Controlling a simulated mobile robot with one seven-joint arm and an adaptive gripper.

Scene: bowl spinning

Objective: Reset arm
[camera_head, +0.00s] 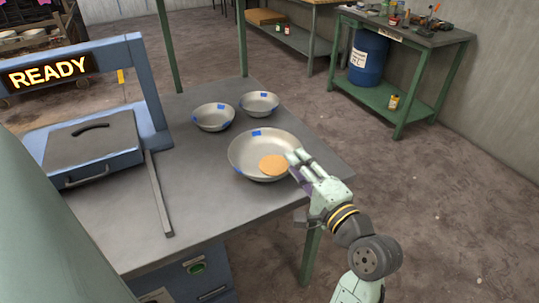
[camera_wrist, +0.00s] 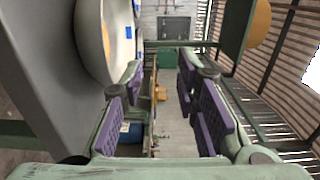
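My gripper (camera_head: 299,160) is at the right rim of the large metal bowl on the table. In the head view its fingertips overlap the bowl's rim; whether they touch it I cannot tell. In the wrist view the purple-padded fingers (camera_wrist: 162,68) are spread apart, with nothing between them. The large bowl (camera_head: 250,147) has blue marks on its rim and a round tan disc (camera_head: 273,165) inside. In the wrist view the bowl (camera_wrist: 88,35) lies left of the fingers.
Two smaller bowls, one (camera_head: 212,118) at left and one (camera_head: 260,104) at right, stand behind the large bowl. A blue frame (camera_head: 143,85) with a READY sign and a grey lidded box (camera_head: 92,140) stand left. A thin bar (camera_head: 158,195) lies on the grey table (camera_head: 205,210).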

